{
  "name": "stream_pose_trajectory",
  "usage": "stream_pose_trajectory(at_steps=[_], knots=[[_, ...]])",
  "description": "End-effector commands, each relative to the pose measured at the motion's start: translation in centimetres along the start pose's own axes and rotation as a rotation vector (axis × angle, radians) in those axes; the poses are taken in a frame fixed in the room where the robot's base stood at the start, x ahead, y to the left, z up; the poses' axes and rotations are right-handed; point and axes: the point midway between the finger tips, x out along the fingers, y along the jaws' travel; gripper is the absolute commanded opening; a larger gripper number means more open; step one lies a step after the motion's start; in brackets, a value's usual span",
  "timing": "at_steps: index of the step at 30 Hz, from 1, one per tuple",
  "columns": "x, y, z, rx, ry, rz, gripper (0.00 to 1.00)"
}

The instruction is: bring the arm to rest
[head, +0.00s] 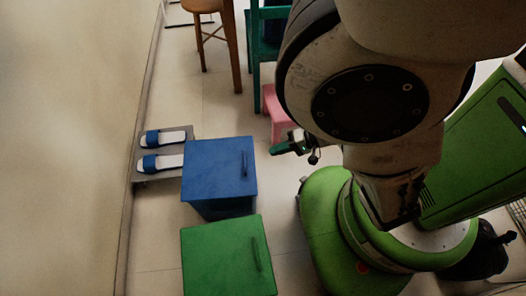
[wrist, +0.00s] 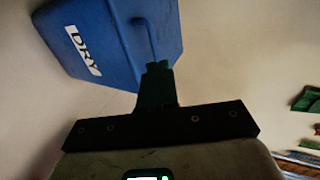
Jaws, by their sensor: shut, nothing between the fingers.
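My gripper (wrist: 158,68) is shut and empty in the wrist view, its two dark fingers pressed together. It points toward the blue bin (wrist: 110,35), which has a white label reading DRY; I cannot tell the gap between them in this view. In the head view my gripper (head: 275,150) shows small and dark green, to the right of the blue bin (head: 219,168) and apart from it in the picture. My arm is bent, and its large pale joint fills the upper right of the head view, hiding the floor behind it.
A green bin (head: 226,258) stands in front of the blue one. Blue-and-white slippers (head: 163,163) lie on a grey rack (head: 150,177) by the left wall. A pink stool (head: 277,112), a wooden stool (head: 237,60) and a teal chair (head: 256,55) stand behind. Pale floor (head: 212,115) is clear between.

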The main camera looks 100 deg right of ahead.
Motion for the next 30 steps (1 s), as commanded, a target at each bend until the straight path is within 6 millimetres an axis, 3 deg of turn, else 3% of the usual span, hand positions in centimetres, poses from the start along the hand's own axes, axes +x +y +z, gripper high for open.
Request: stream_pose_trajectory(at_steps=[6, 16, 20, 24, 30], knots=[[-1.8, 0.5, 0.0, 0.0, -0.001, 0.0, 0.0], [-1.8, 0.4, 0.1, -0.005, -0.011, 0.003, 0.0], [1.2, -0.1, 2.1, -0.083, -0.161, 0.081, 0.0], [5.9, -1.1, 6.2, -0.274, -0.447, 0.252, 0.0], [10.7, -4.1, 11.8, -0.648, -0.777, 0.506, 0.0]])
